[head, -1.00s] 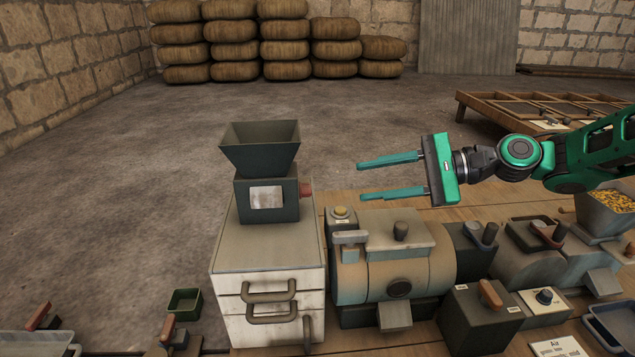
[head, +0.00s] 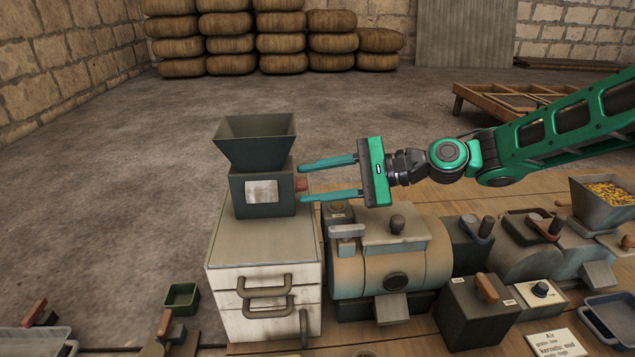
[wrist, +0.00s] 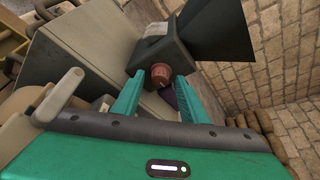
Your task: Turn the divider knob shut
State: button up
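The divider is a dark green box with a flared hopper (head: 254,141) on top of a white cabinet (head: 262,243). Its reddish-brown knob (head: 301,184) sticks out of the box's right side. In the wrist view the knob (wrist: 160,75) shows just beyond and between the fingertips. My gripper (head: 300,183) points left at the knob, its teal fingers apart, one behind and one in front of it. The fingertips are at the knob's outer end; whether they touch it I cannot tell. The gripper is open.
A horizontal drum machine (head: 385,262) with a small knob on top stands right of the cabinet, below my gripper. A dark box with an orange lever (head: 486,290) is to its right. A small green tray (head: 182,298) lies on the floor at left.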

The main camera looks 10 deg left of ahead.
grip_shut()
jog(key=shift+s+f+n+t+y, duration=0.1)
jog(key=shift+n+t+y, duration=0.3)
jog(key=shift+n, duration=0.7)
grip_release()
